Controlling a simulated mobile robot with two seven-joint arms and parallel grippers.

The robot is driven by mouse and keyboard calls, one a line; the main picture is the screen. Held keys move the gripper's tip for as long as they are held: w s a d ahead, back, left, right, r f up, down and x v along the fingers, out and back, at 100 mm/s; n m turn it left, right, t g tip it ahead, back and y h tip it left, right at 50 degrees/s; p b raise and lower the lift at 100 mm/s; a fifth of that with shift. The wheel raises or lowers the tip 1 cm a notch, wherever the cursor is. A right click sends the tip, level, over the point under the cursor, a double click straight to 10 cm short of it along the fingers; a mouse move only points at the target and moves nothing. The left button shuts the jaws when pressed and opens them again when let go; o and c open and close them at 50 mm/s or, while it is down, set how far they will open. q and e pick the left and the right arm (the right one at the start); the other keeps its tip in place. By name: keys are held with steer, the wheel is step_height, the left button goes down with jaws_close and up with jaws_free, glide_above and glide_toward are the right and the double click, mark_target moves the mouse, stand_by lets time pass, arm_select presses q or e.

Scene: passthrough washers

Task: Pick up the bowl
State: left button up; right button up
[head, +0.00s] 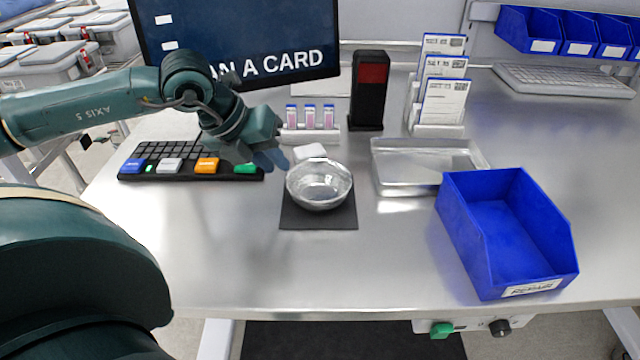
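A shiny metal bowl (320,186) sits upright on a dark square mat (318,218) near the middle of the steel table. My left gripper (272,158) is just left of the bowl and above the table, over the right end of the keyboard. Its fingers point toward the bowl's upper left side. No object shows in it, and its finger gap is not clear from this angle. My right gripper is not in view.
A black keyboard (165,160) lies left of the bowl. A white block (309,152) and a vial rack (310,134) stand behind it. A metal tray (425,166) and blue bin (508,235) stand right. The table's front is clear.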

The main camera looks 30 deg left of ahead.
mark_target(290, 177)
arm_select(q)
steer(key=shift+x, duration=1)
steer(key=shift+w+d+f, duration=0.1)
steer(key=shift+w+f, duration=0.2)
steer(key=shift+f, duration=0.05)
steer(key=p+x, duration=0.1)
steer(key=x, duration=0.3)
steer(key=shift+w+f+p, duration=0.15)
steer(key=shift+w+p, duration=0.05)
steer(key=shift+p, duration=0.1)
steer(key=shift+f, duration=0.15)
jaws_close()
